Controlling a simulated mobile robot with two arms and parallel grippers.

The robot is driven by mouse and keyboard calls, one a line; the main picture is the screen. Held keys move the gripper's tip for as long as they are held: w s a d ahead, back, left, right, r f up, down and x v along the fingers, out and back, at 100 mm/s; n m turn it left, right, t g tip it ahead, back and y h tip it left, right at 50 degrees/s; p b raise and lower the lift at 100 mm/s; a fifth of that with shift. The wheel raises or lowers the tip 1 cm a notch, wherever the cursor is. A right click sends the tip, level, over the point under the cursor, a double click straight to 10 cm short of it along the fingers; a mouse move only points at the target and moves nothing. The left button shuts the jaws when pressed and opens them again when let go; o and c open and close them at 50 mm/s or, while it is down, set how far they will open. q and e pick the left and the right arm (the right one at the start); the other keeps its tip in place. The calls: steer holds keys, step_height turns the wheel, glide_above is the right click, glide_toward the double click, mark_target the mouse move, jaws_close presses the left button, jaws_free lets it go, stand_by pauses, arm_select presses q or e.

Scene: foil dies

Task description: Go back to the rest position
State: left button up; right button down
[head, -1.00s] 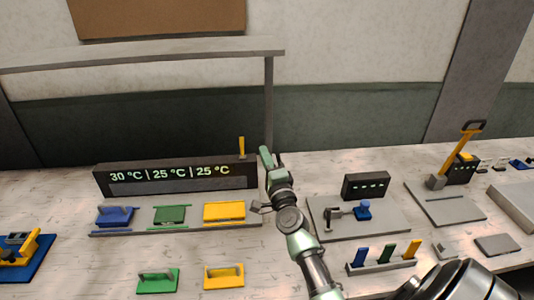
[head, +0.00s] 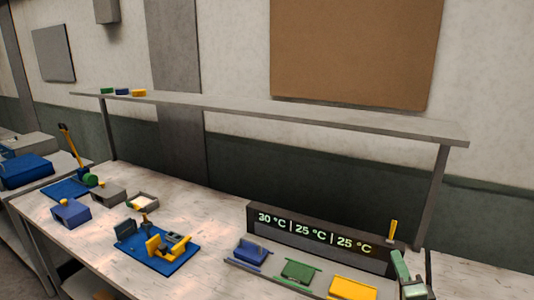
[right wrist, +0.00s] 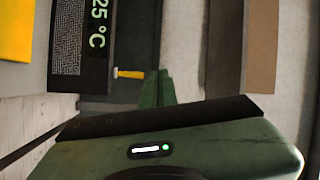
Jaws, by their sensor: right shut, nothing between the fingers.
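My right gripper (head: 404,272) shows at the lower right of the head view, beside the right end of the heater unit (head: 262,218) with its "30 °C | 25 °C | 25 °C" display. Its green fingers are shut and empty; they also show in the right wrist view (right wrist: 157,88), close to a small yellow lever (right wrist: 130,74). This lever stands on the unit's right end in the head view (head: 392,231). Blue (head: 250,252), green (head: 298,270) and yellow (head: 352,288) dies lie in a row before the unit. My left gripper is not in view.
A blue-based fixture with yellow parts (head: 165,245) stands left of the heater. Blue and grey blocks (head: 72,213) are farther left. The bench front between them is clear.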

steer(key=s+a+f+n+g+y, duration=0.2)
steer(key=s+a+f+n, duration=0.2)
steer(key=a, duration=0.1)
steer(key=s+a+f+n+g+y, duration=0.2)
steer(key=s+a+f+n+g, duration=0.1)
steer(key=s+a+f+n, duration=0.1)
steer(key=s+a+f+n+g+y, duration=0.2)
steer(key=s+a+f+n+g, duration=0.1)
steer(key=s+a+f+n, duration=0.2)
steer(key=shift+s+a, duration=0.25)
steer(key=shift+a, duration=0.9)
steer(key=s+f+n+g+h, duration=0.2)
steer(key=s+f+n+g, duration=0.15)
steer(key=s, duration=0.65)
steer(key=s+f+n+g+h, duration=0.15)
steer(key=s+g, duration=0.25)
steer(key=s, duration=0.5)
step_height(320, 180, down, 30)
steer(key=s+g+b, duration=0.2)
steer(key=s+b, duration=0.1)
steer(key=b, duration=0.1)
steer(key=s+d+f+b, duration=0.2)
steer(key=s+d+f, duration=0.1)
steer(key=s+f, duration=1.3)
step_height(320, 180, down, 3)
steer(key=shift+d+r+n+g, duration=0.15)
steer(key=shift+n+g, duration=0.15)
steer(key=shift+g, duration=0.05)
steer(key=shift+s, duration=0.1)
